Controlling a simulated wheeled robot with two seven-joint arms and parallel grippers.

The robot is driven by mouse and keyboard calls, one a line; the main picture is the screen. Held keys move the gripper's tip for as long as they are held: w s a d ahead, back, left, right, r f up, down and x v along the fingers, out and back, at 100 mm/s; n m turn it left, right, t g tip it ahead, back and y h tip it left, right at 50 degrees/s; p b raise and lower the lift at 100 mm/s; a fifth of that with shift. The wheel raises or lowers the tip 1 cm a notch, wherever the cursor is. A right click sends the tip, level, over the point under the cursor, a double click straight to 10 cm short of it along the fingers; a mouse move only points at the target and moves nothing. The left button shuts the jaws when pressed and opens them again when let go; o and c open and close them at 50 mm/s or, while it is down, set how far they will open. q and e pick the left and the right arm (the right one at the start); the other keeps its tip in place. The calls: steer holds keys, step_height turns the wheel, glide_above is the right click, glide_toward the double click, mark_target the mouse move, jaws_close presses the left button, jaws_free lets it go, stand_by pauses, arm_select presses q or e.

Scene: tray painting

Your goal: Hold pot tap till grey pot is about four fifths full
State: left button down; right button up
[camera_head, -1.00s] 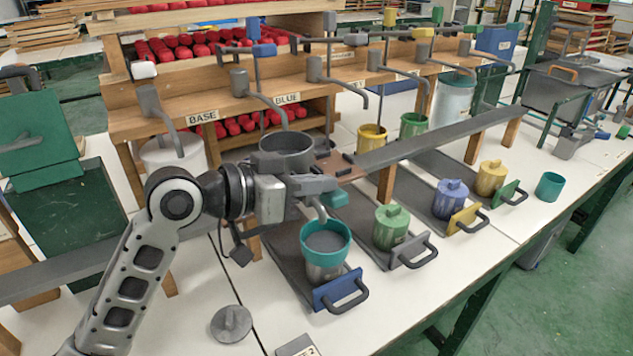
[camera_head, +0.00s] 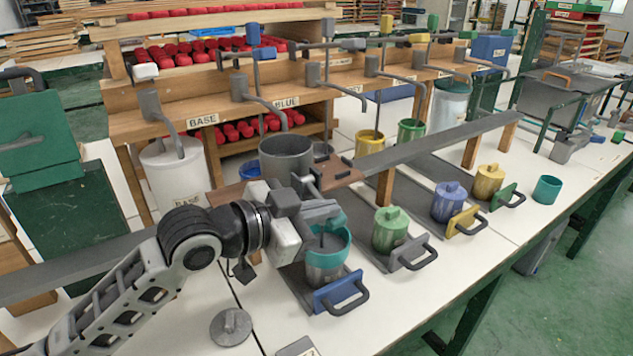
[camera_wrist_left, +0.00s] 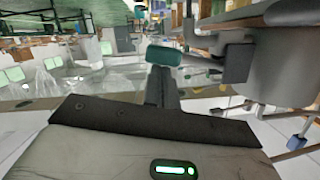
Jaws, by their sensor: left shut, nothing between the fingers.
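The grey pot (camera_head: 325,270) stands on a tray with a blue front, with a wide teal rim (camera_head: 345,245) around its top. My left arm hides part of its mouth, so the fill level cannot be read. A larger grey pot (camera_head: 286,158) stands on the wooden shelf above; its side also shows in the left wrist view (camera_wrist_left: 290,70). The tap area at its front is partly hidden by my gripper. My right gripper is out of view.
Green (camera_head: 390,230), blue (camera_head: 449,202) and yellow (camera_head: 489,183) lidded pots stand on trays to the right. A grey lid (camera_head: 231,327) lies on the white table. A teal cup (camera_head: 547,190) stands at the right. Several spouts overhang the shelf.

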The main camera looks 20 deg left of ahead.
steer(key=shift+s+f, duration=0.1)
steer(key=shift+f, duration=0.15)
arm_select(q)
step_height(320, 180, up, 5)
steer(key=p, duration=0.6)
steer(key=f+v, duration=0.1)
steer(key=v, duration=0.9)
steer(key=shift+s+d+p, duration=0.25)
steer(key=shift+d+p, duration=0.05)
steer(key=shift+p, duration=0.05)
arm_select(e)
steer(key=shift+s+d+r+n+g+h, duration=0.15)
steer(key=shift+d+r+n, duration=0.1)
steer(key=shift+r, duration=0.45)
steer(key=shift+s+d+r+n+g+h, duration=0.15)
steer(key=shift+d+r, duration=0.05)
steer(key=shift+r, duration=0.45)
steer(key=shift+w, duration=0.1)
